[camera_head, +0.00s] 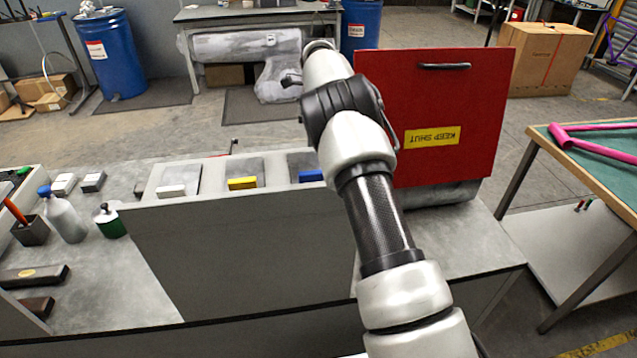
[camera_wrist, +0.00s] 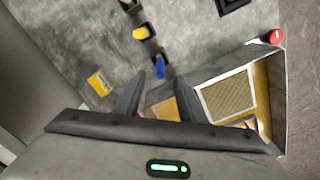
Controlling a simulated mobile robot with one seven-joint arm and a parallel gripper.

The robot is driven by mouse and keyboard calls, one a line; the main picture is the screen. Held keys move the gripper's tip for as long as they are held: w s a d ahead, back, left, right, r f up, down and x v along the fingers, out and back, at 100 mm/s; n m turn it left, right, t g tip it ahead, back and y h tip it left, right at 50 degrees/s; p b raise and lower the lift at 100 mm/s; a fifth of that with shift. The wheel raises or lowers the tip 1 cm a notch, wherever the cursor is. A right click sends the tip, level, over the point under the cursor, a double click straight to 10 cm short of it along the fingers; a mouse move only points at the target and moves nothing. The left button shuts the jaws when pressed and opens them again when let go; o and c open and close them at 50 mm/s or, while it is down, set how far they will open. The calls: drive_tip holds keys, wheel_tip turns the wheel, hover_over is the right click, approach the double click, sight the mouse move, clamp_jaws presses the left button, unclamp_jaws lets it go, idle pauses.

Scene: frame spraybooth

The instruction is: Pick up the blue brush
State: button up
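In the wrist view a small blue piece (camera_wrist: 160,68), which looks like the blue brush, stands out of a dark holder. My gripper (camera_wrist: 160,84) is open, with its two dark fingers apart and nothing between them. The blue piece lies just beyond the fingertips, roughly in line with the gap; I cannot tell the distance. In the head view a blue block (camera_head: 311,176) shows at the right of a row on the grey panel, partly beside my arm. I cannot tell whether it is the same thing. My gripper is hidden in the head view.
A yellow piece (camera_wrist: 140,33) sits in a similar holder beyond the blue one. An open box with a filter (camera_wrist: 228,98) and a red knob (camera_wrist: 275,36) are at the right. The raised red door (camera_head: 435,115) stands close to my arm.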

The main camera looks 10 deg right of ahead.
wheel_tip(320, 180, down, 6)
drive_tip(key=shift+r+p, duration=0.2)
drive_tip(key=shift+p, duration=0.2)
clamp_jaws()
